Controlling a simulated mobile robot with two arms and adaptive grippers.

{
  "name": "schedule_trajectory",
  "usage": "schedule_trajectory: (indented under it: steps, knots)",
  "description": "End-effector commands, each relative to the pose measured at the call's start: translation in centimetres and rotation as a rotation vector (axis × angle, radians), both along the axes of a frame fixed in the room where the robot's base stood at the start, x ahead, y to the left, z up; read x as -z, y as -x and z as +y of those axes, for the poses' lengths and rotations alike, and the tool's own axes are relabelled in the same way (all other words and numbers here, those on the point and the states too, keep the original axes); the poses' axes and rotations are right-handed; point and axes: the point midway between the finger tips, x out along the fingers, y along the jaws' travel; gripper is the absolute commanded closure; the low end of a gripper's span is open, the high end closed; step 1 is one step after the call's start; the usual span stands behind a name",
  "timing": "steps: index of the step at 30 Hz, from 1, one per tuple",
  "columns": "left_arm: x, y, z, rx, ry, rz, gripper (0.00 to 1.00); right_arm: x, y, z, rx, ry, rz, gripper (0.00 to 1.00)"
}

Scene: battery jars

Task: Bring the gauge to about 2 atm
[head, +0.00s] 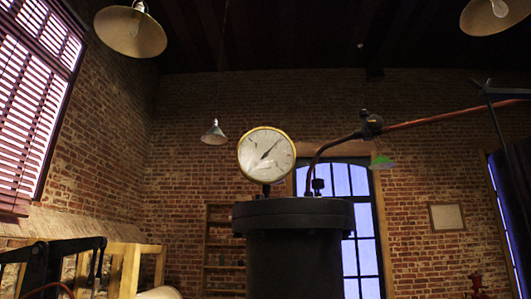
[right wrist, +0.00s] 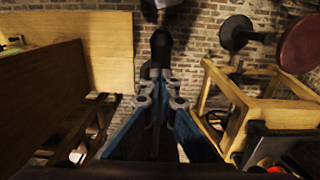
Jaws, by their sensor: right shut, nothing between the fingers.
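The gauge (head: 266,155) is a round white dial with a brass rim, standing upright above the dark cylindrical vessel (head: 293,216) in the head view. Its needle points to the upper right; the dial figures are too small to read. A copper pipe (head: 316,165) rises at the vessel's right, meets a dark valve-like fitting (head: 371,123) and continues to the right edge. My right gripper (right wrist: 160,48) is shut and empty in the right wrist view, with brick wall beyond its tips. Neither gauge nor fitting is recognisable there.
Hanging lamps (head: 131,31) are overhead. In the right wrist view, a wooden panel (right wrist: 45,95) is at left, a wooden frame (right wrist: 238,103) and a dark red disc (right wrist: 302,45) at right.

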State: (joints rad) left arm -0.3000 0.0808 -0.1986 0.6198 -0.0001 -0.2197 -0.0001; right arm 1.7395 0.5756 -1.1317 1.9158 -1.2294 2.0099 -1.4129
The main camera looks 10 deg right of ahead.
Motion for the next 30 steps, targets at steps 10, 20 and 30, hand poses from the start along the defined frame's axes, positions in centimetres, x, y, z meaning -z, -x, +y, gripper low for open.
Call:
schedule_trajectory:
  steps: [10,20,30]
  knots:
    - [1.6,0.0,0.0,0.001,0.000,0.000,0.60,1.9,0.0,0.0,0.000,0.000,0.001,1.00]
    - [6.3,0.0,-0.1,0.002,0.001,0.000,0.60,7.4,0.0,0.0,0.001,0.000,-0.001,1.00]
    - [5.6,0.0,-0.1,0.002,0.001,0.001,0.60,6.8,-0.1,0.0,0.002,0.001,-0.002,1.00]
